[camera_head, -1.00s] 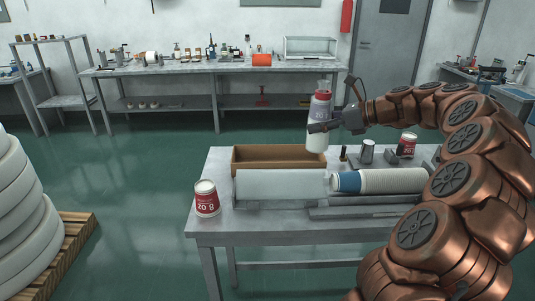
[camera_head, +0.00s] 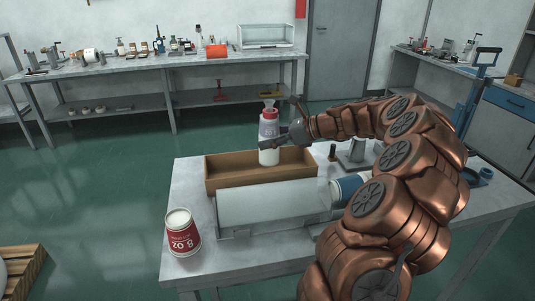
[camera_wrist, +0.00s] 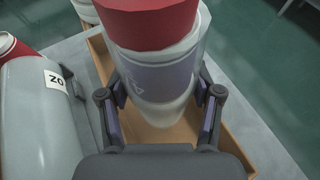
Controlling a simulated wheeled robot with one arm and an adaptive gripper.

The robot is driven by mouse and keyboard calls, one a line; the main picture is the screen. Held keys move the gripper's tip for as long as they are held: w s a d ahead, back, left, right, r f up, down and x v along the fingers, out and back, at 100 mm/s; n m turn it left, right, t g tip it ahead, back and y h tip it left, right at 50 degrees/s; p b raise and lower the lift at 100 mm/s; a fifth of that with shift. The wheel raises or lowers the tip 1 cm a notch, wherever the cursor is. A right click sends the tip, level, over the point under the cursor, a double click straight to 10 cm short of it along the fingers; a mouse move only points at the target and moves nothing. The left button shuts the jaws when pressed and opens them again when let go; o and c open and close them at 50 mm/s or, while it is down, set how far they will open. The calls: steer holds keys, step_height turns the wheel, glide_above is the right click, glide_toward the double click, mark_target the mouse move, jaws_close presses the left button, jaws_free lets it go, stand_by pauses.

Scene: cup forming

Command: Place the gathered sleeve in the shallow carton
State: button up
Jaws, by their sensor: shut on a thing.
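The gathered sleeve (camera_head: 268,157) is an upright stack of cups in clear wrap, with a red band, a purplish middle and a white lower end. My gripper (camera_head: 271,142) is shut on its middle. In the wrist view, the fingers (camera_wrist: 160,108) sit on both sides of the sleeve (camera_wrist: 150,25). The shallow carton (camera_head: 235,180) is a long, open brown box on the table. The carton wall also shows in the wrist view (camera_wrist: 240,140).
A grey machine with a rounded cover (camera_head: 265,205) lies directly in front of the carton. A red and white cup (camera_head: 182,233) stands at the table's front left. A blue-ended cup stack (camera_head: 347,188) lies to the right, partly hidden by my arm. Metal posts stand behind it.

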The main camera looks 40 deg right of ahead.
mark_target(269, 152)
steer(key=shift+f, duration=2.3)
steer(key=shift+f+p, duration=0.1)
steer(key=shift+p, duration=0.2)
steer(key=o, duration=1.2)
steer(key=shift+c, duration=0.2)
steer(key=b+v, duration=0.2)
steer(key=v, duration=1)
steer(key=shift+s, duration=0.1)
